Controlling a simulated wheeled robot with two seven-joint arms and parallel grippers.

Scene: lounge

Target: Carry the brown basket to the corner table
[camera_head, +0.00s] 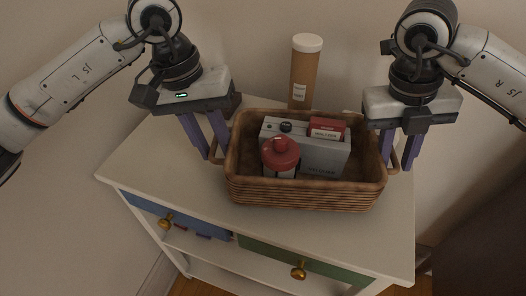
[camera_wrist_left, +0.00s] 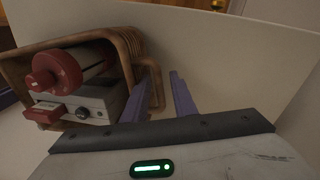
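The brown basket (camera_head: 300,193) stands upright on a white drawer cabinet (camera_head: 150,160). My left gripper (camera_head: 213,150) is at the basket's left handle, fingers apart and pointing down. In the left wrist view, the basket's handle (camera_wrist_left: 156,82) shows near and partly behind one finger of the left gripper (camera_wrist_left: 160,90), with a gap between the fingers. My right gripper (camera_head: 396,160) is at the right handle, its fingers apart with the handle between them.
A tall brown cylinder with a white lid (camera_head: 305,72) stands behind the basket. The cabinet has a blue drawer (camera_head: 145,205) and a green drawer (camera_head: 270,258) with brass knobs. The wall is close behind. A dark piece of furniture (camera_head: 480,220) is at the lower right.

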